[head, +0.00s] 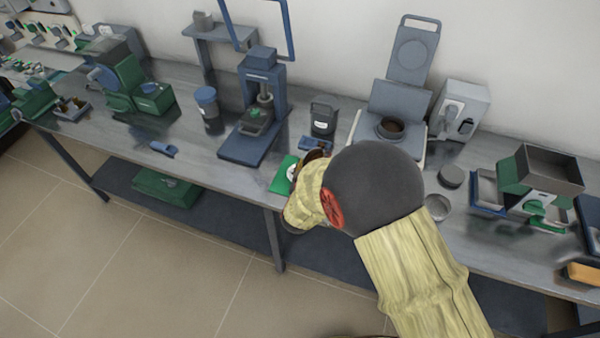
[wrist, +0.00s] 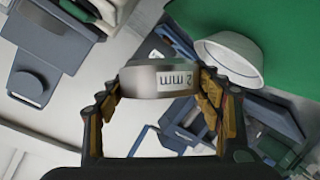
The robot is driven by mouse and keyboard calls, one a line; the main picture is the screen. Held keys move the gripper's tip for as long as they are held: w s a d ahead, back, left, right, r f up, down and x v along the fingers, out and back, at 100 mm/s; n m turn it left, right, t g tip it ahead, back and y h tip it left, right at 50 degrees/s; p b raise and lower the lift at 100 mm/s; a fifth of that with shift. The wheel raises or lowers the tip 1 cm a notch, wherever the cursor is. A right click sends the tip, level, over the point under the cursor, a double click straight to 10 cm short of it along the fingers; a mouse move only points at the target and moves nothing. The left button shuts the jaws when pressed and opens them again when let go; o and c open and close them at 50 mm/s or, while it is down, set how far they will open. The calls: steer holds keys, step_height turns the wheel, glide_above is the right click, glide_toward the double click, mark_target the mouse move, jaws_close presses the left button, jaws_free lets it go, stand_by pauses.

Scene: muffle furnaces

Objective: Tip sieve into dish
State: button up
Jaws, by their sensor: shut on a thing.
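My gripper (wrist: 158,90) is shut on the sieve (wrist: 150,82), a short metal ring with a white "2 mm" label that reads upside down in the wrist view. One finger lies on each side of its rim. The contents of the sieve are not visible. The dish (wrist: 232,60) is white and round and sits on a green mat (wrist: 285,30), beside the sieve in the picture and apart from it. In the head view the white dish (head: 292,174) shows partly on the green mat (head: 279,181), next to my arm, which hides most of the gripper and sieve.
A blue press (head: 262,100) and a dark canister (head: 323,118) stand behind the mat. A grey device with a raised lid (head: 398,98) stands further right. A metal bowl (head: 437,207) and a dark round lid (head: 451,176) lie right of my arm. The bench front edge is close.

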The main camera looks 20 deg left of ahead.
steer(key=shift+r, duration=0.1)
steer(key=shift+a+r+n+h+p, duration=0.2)
steer(key=shift+n+h+p, duration=0.3)
steer(key=shift+p, duration=0.4)
steer(key=shift+a+r+n+t+p, duration=0.15)
steer(key=shift+n+t+p, duration=0.15)
steer(key=shift+n+p, duration=0.15)
steer(key=shift+s+n, duration=0.1)
steer(key=shift+n, duration=0.15)
steer(key=shift+r+p, duration=0.1)
steer(key=shift+p, duration=0.25)
steer(key=shift+a+r+n+t+h+p, duration=0.2)
steer(key=shift+n+t+h+p, duration=0.15)
steer(key=shift+n, duration=0.25)
steer(key=shift+s, duration=0.1)
